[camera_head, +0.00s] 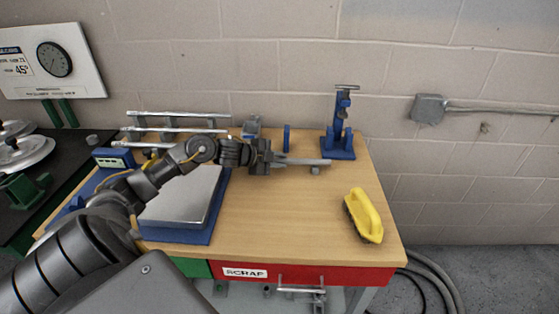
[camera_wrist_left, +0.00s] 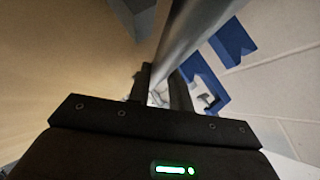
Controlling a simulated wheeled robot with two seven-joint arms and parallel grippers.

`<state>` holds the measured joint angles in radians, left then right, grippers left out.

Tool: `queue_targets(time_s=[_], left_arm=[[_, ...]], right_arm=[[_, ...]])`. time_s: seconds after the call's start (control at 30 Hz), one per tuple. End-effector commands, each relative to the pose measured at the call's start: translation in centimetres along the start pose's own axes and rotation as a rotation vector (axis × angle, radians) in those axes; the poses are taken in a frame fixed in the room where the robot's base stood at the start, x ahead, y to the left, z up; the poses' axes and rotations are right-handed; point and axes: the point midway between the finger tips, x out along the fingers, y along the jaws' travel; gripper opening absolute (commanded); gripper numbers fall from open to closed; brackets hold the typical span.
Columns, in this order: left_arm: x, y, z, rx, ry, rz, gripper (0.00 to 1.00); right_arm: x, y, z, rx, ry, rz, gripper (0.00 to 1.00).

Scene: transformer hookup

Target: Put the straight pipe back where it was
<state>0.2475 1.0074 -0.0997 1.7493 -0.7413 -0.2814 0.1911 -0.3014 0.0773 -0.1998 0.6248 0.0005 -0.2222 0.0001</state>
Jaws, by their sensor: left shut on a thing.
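My left gripper (camera_head: 272,158) is above the back middle of the workbench, shut on a straight grey metal pipe (camera_head: 302,161). The pipe sticks out to the right of the jaws, roughly level. In the left wrist view the pipe (camera_wrist_left: 190,32) runs up and away from between the two fingers (camera_wrist_left: 162,88). A rack with several metal rods (camera_head: 178,114) stands at the back left of the bench, partly behind my arm. Whether the pipe touches anything below cannot be told. My right gripper is out of view.
A blue stand (camera_head: 338,148) is at the back right, and a small blue upright piece (camera_head: 286,137) stands left of it. A yellow-handled brush (camera_head: 367,213) lies at front right. A blue-based scale (camera_head: 185,200) is under my arm. The bench's front middle (camera_head: 280,220) is clear.

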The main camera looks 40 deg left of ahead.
Motion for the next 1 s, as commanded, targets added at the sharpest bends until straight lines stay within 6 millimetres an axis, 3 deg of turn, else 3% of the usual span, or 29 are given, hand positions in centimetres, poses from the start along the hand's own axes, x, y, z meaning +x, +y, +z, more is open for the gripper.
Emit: queue_targets(time_s=[0.13,0.17,0.3,0.7,1.0], left_arm=[[0.3,0.4,0.3,0.000,0.001,-0.001,0.00],[0.2,0.4,0.3,0.000,0.000,0.001,0.23],[0.2,0.4,0.2,0.000,0.000,0.001,0.42],[-0.3,-0.5,-0.4,0.001,0.000,0.000,0.43],[-5.7,0.1,0.1,0.004,-0.004,0.005,0.43]], right_arm=[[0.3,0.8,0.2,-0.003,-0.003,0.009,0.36],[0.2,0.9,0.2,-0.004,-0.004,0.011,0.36],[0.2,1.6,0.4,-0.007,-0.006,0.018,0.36],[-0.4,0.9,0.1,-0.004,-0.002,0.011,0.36],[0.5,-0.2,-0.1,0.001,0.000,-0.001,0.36]])
